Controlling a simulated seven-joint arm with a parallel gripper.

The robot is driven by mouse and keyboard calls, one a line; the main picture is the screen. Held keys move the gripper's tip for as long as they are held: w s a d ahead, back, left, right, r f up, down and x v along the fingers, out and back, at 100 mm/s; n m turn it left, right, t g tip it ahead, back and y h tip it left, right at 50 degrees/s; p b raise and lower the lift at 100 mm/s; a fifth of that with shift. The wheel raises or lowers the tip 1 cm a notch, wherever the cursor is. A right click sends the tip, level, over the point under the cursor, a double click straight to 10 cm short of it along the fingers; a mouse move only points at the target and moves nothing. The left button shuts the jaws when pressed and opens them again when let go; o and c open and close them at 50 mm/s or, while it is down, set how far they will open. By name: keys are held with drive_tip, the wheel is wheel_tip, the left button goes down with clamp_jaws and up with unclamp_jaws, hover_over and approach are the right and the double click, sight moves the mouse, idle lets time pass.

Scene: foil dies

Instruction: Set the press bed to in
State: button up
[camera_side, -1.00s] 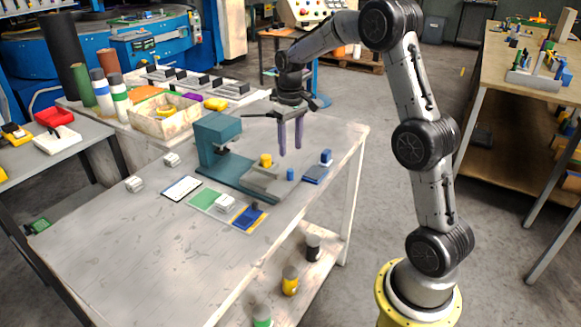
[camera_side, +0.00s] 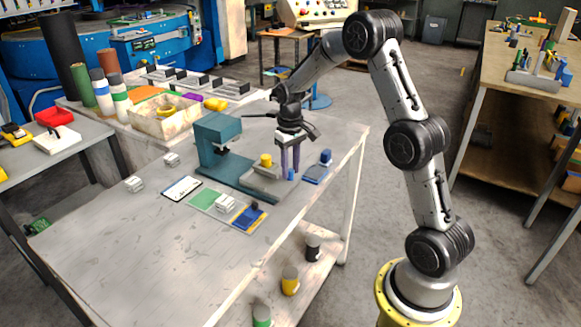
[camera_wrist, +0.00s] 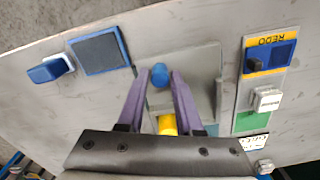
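The teal press (camera_side: 217,140) stands on the table with its base running right. Its grey bed (camera_side: 258,184) sits out to the right of the press head; it also shows in the wrist view (camera_wrist: 203,70). A blue knob (camera_wrist: 160,75) is at the bed's outer end. A yellow knob (camera_side: 266,160) stands behind the bed. My gripper (camera_side: 290,176) points down at the blue knob. In the wrist view, its purple fingers (camera_wrist: 160,78) stand either side of that knob, with slight gaps. They look open and hold nothing.
A blue-handled block (camera_side: 326,156) stands by a dark pad (camera_wrist: 98,52) right of the bed. In front lie a green panel (camera_side: 206,199), a white block (camera_side: 225,202) and a blue-yellow REDO panel (camera_wrist: 268,55). The table's near left is clear.

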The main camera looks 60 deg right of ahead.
clamp_jaws()
idle(1.1)
